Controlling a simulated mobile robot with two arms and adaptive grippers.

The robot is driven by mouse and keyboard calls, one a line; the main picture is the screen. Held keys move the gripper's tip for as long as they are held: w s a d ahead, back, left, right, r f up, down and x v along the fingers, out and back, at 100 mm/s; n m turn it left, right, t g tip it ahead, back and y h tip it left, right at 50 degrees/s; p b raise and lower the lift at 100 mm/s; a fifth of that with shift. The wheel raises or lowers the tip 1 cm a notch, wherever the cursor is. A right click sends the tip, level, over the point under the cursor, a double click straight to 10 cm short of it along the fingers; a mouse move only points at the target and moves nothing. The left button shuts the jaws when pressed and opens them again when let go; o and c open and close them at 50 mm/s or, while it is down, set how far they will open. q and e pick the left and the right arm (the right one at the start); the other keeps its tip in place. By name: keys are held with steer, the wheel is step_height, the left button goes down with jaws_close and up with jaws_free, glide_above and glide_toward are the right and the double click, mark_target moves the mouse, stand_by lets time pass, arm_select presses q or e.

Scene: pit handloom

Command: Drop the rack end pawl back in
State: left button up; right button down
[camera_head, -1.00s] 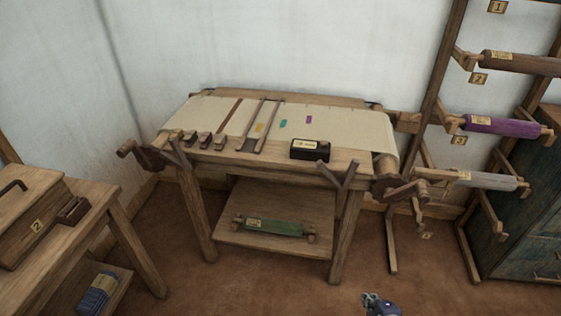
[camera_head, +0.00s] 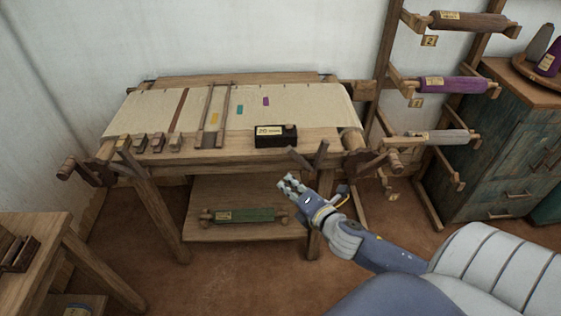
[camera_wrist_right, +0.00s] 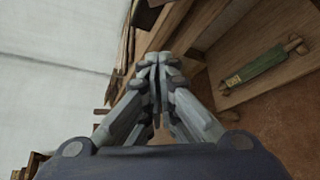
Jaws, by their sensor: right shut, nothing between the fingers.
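My right gripper (camera_head: 290,182) is shut and empty, in front of the loom (camera_head: 225,160) near its front right corner, just below a forked wooden bracket (camera_head: 312,157). It also shows in the right wrist view (camera_wrist_right: 156,72). A wooden crank piece (camera_head: 372,162) sits at the loom's right end, to the right of the gripper and apart from it. The wooden rack (camera_head: 383,85) stands behind, holding brown (camera_head: 470,20), purple (camera_head: 452,85) and grey (camera_head: 440,137) rollers. I cannot make out which small part is the pawl. My left gripper is out of view.
A black box (camera_head: 276,136) and several small blocks lie along the loom's front edge. A green roller (camera_head: 240,215) lies on its lower shelf (camera_head: 200,232). A blue-green cabinet (camera_head: 495,150) stands at right, a wooden table (camera_head: 50,240) at left. Brown floor is clear between.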

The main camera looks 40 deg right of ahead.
steer(key=shift+w, duration=0.1)
steer(key=a+x, duration=0.1)
steer(key=x, duration=0.9)
steer(key=d, duration=0.1)
steer(key=d+r+p, duration=0.1)
steer(key=d, duration=0.1)
steer(key=s+d+r+p, duration=0.1)
steer(key=shift+d, duration=0.2)
steer(key=shift+s+d+r+m+t, duration=0.25)
steer(key=shift+d+r+m+t, duration=0.05)
steer(key=shift+r, duration=0.05)
steer(key=s+d+r+m+t+b, duration=0.4)
steer(key=s+d+m+t+b, duration=0.1)
steer(key=d+m+b, duration=0.2)
steer(key=shift+d+m, duration=0.75)
steer(key=shift+m, duration=0.15)
